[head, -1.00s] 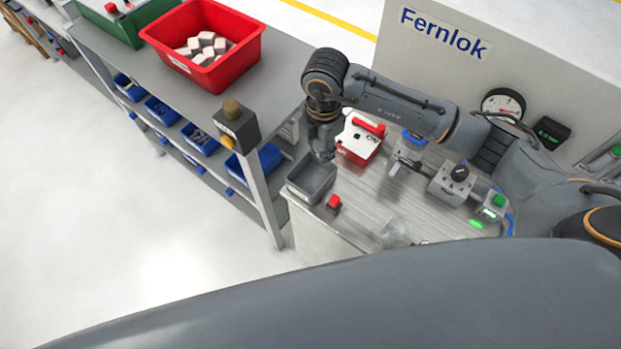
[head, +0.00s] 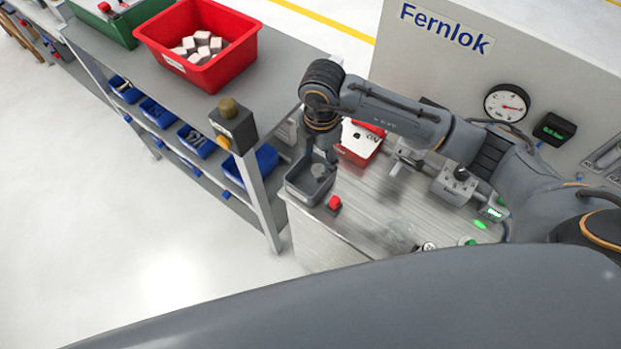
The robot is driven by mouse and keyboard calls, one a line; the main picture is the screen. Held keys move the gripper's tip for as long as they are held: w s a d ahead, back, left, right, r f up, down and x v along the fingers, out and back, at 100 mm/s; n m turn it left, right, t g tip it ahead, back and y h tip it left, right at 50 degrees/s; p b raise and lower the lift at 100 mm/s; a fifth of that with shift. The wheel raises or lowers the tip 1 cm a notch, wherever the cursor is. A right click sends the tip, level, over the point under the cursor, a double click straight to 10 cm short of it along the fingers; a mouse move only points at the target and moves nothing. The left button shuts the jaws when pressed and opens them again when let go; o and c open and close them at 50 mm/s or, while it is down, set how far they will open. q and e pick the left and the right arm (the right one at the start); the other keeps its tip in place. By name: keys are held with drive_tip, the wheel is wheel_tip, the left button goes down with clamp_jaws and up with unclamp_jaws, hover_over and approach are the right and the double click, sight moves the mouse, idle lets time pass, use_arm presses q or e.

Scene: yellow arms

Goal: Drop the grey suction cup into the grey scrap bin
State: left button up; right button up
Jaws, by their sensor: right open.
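The grey scrap bin (head: 301,194) is a small open box at the left corner of the metal bench. A round grey piece, which looks like the suction cup (head: 319,170), shows inside the bin near its back wall. My right gripper (head: 331,160) points down over the back right edge of the bin, just beside this piece. It is open; its fingers are small and partly merge with the bin's dark inside. I cannot tell whether a finger still touches the cup. My left gripper is not in view.
A red and white box (head: 358,142) is close behind my gripper. A grey device (head: 455,184) stands further right. A shelf with a red crate (head: 204,72) is at left.

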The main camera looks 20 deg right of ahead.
drive_tip(key=shift+r, duration=0.1)
wheel_tip(320, 180, up, 12)
idle(0.4)
drive_tip(key=shift+s, duration=0.1)
